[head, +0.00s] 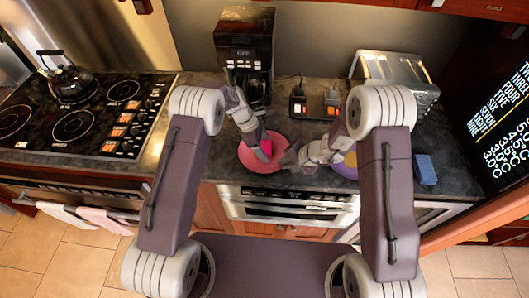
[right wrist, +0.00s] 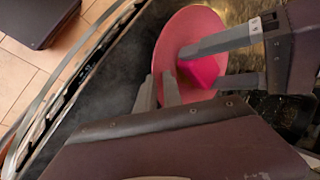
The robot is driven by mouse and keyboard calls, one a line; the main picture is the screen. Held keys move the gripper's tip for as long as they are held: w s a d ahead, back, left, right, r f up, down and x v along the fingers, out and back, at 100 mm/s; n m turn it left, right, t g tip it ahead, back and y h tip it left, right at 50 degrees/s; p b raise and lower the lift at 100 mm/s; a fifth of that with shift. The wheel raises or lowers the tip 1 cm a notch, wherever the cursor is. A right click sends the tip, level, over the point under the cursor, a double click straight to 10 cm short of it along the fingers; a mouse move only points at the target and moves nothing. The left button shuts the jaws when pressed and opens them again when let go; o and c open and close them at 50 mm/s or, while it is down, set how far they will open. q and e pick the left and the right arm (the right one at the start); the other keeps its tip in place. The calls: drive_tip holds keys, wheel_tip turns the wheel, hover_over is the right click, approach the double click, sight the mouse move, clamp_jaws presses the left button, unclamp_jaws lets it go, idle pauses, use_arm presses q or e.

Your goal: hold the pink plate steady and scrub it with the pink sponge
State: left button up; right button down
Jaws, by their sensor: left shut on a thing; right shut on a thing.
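The pink sponge (head: 266,147) is over the plate. My left gripper (head: 262,143) reaches down from behind and is shut on the sponge. In the right wrist view the sponge (right wrist: 203,71) is between the left fingers, at the plate's face; whether it touches is unclear. My right gripper (head: 287,158) is shut on the plate's right rim. The right wrist view shows its fingers (right wrist: 158,92) on either side of the rim of the plate (right wrist: 193,35).
A purple and yellow dish (head: 345,168) lies right of the plate, partly hidden by my right arm. A blue block (head: 426,169) is farther right. A coffee maker (head: 245,50), a black device with red lights (head: 314,104) and a toaster oven (head: 395,69) stand behind. The stove (head: 85,110) is left.

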use_arm(q)
drive_tip(key=shift+w+f, duration=0.1)
drive_tip(key=shift+w, duration=0.35)
idle(0.8)
drive_tip(key=shift+s, duration=0.15)
drive_tip(key=shift+s, duration=0.85)
drive_tip(key=o, duration=1)
drive_tip(key=shift+s, duration=0.1)
drive_tip(key=shift+o, duration=0.2)
drive_tip(key=shift+r, duration=0.6)
